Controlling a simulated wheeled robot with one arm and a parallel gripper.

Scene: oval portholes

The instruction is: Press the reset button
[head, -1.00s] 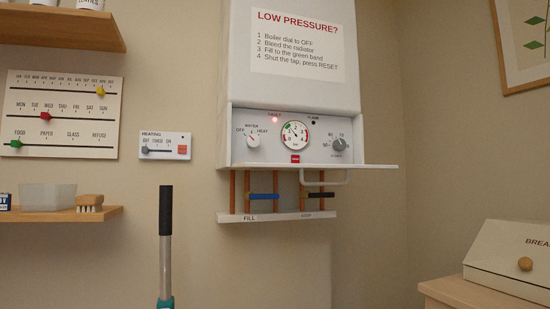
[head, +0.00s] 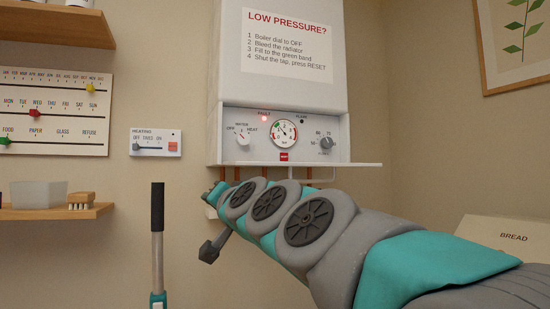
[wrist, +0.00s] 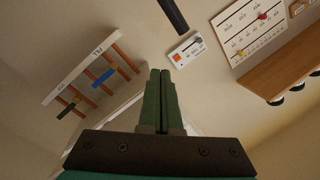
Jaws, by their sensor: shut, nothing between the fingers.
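The red button (head: 283,156) is on the front panel of the white boiler (head: 290,90), below the round pressure gauge (head: 284,132). Its lettering is too small to read. The red FAULT light (head: 264,118) above the panel's left part is lit. My gripper (wrist: 160,72) shows in the wrist view, its two green fingers together and empty. In the head view my arm reaches up below the boiler; I cannot make out the fingertips there. The red button is not identifiable in the wrist view, and my fingers touch nothing visible.
The boiler's lower ledge (head: 300,164) juts out above my arm. Pipes with a blue lever (wrist: 104,76) and a black lever (wrist: 67,108) show in the wrist view. A heating control (head: 156,143), shelves and a black-handled pole (head: 157,207) stand left. A bread box (head: 508,236) is right.

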